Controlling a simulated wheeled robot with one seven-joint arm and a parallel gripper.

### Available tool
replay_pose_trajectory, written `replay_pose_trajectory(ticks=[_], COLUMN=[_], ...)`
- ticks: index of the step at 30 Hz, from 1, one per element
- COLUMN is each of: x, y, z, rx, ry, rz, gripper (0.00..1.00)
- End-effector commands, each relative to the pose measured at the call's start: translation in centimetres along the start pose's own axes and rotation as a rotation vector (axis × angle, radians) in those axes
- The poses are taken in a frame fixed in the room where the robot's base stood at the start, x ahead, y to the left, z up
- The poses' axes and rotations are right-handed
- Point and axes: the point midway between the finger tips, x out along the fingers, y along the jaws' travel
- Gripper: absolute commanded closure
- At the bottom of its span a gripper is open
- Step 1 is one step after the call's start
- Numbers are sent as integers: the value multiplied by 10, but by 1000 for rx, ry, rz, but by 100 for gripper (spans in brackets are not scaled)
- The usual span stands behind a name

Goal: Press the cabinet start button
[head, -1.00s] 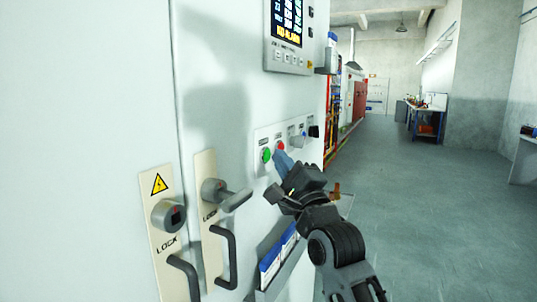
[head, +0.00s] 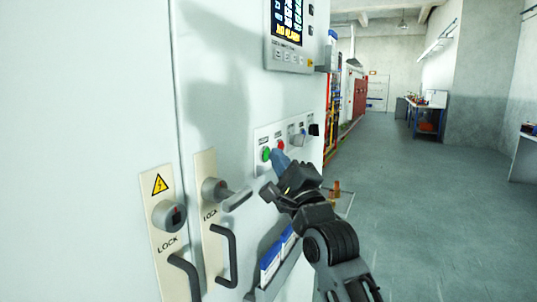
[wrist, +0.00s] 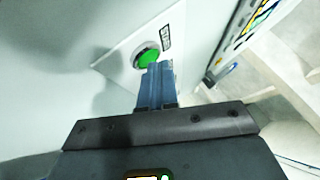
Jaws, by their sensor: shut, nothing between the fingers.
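The green start button (head: 266,154) sits at the left end of a white button panel (head: 262,137) on the cabinet (head: 225,90). The wrist view shows the same green button (wrist: 148,56) in a dark ring. My gripper (head: 277,155) is shut and empty, its blue fingertips just right of the green button in the head view. In the wrist view my gripper (wrist: 156,68) has its tips right below the button, overlapping its lower edge. I cannot tell whether they touch it. A red button (head: 281,146) is right beside the fingers.
A grey selector knob (head: 297,138) and a black switch (head: 314,130) are further right on the panel. A display (head: 288,25) is above. Lock handles (head: 226,194) stick out at the left, and a document holder (head: 272,268) is below. The floor at right is open.

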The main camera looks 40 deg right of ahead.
Motion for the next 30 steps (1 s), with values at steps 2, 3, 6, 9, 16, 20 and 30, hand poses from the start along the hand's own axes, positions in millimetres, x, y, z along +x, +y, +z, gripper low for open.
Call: replay_pose_trajectory(ticks=[2,3,6,9,16,20,30], x=[1,1,1,1,-1,-6,-11], y=[0,0,1,1,0,-2,-8], z=[1,2,2,2,0,-3,-8], rx=[1,1,1,1,2,2,1], ry=[-1,-1,-1,-2,-1,0,-1], rz=[0,0,-1,0,0,1,0], gripper=[100,100,100,100,100,100,100])
